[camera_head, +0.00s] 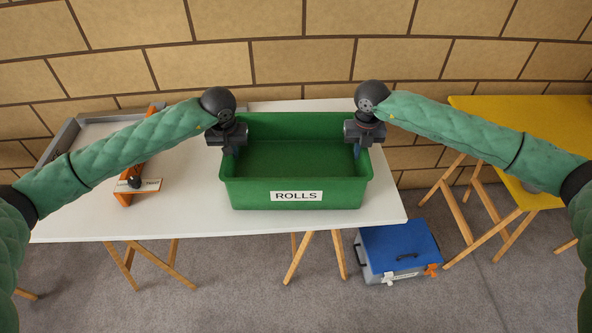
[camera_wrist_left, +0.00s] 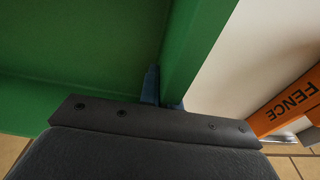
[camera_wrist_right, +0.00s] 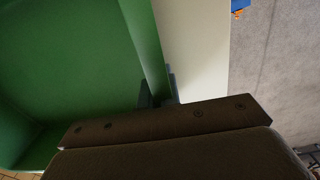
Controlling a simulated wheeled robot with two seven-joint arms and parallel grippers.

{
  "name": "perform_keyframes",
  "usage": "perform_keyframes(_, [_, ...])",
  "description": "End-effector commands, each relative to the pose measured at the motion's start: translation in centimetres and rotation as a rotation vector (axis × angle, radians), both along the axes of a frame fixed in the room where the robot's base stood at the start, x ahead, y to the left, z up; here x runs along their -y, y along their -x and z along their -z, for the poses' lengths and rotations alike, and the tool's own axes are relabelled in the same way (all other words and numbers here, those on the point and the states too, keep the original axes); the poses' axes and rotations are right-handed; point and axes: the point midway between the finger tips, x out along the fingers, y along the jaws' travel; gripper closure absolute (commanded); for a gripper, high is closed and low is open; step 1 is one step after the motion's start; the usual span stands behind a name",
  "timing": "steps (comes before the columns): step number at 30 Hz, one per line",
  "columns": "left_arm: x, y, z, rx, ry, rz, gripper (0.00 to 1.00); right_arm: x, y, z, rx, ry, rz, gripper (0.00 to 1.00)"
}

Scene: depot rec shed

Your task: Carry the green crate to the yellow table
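The green crate (camera_head: 295,188), labelled "ROLLS", is upright on the white table (camera_head: 190,212). Its inside looks empty. My left gripper (camera_head: 237,150) is at the crate's left wall; in the left wrist view its fingers (camera_wrist_left: 163,92) lie close on both sides of the wall. My right gripper (camera_head: 358,148) is at the right wall; in the right wrist view its fingers (camera_wrist_right: 158,92) also straddle the wall closely. Both look shut on the crate's walls. The yellow table (camera_head: 500,115) stands to the right, partly hidden by my right arm.
An orange "FENCE" piece (camera_head: 136,172) and a grey tray (camera_head: 60,140) lie on the white table, left of the crate. A box with a blue lid (camera_head: 398,244) sits on the floor between the tables. A brick wall (camera_head: 300,60) is close behind. Grey floor lies in front.

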Motion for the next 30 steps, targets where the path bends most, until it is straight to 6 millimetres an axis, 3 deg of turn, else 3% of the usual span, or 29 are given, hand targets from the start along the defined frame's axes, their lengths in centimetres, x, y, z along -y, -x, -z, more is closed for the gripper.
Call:
perform_keyframes(17, [-0.1,0.0,-0.3,0.001,-0.001,-0.001,1.00,0.0,-0.1,-0.3,0.002,0.000,0.001,1.00])
perform_keyframes(30, [-0.1,0.0,-2.9,0.001,-0.001,-0.001,1.00,0.0,-0.1,-3.0,0.001,0.000,0.001,1.00])
